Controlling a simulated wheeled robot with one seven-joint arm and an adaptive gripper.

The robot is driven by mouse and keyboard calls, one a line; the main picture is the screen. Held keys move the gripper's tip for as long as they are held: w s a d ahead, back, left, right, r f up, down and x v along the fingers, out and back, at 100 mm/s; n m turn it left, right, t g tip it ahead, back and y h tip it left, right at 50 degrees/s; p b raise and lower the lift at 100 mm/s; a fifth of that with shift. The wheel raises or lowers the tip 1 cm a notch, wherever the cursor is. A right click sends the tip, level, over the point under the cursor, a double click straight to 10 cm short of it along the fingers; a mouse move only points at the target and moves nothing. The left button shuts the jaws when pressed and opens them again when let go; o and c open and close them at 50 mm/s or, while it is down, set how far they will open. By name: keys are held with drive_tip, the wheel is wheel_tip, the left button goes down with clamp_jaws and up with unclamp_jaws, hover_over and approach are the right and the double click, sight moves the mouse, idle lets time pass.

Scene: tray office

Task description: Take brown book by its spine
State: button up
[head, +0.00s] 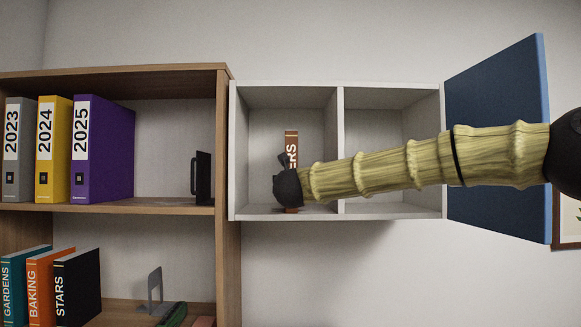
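The brown book (291,136) stands upright in the left compartment of a white wall cabinet (392,211). My gripper (283,161) is a small dark shape at the arm's far end, in front of or at the book's spine. The wrist and arm hide most of it, so I cannot tell whether its fingers are open or touch the book.
The cabinet's blue door (490,95) stands open at right. A divider (340,125) splits the cabinet; its right compartment looks empty. The wooden shelf (120,209) at left holds binders (105,130), a black bookend (202,178) and, lower down, several books (78,285).

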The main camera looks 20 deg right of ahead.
drive_tip(key=shift+w+r, duration=0.1)
drive_tip(key=shift+w, duration=0.25)
drive_tip(key=shift+s+d, duration=0.1)
clamp_jaws()
drive_tip(key=shift+r+b, duration=0.1)
drive_tip(key=shift+b, duration=0.25)
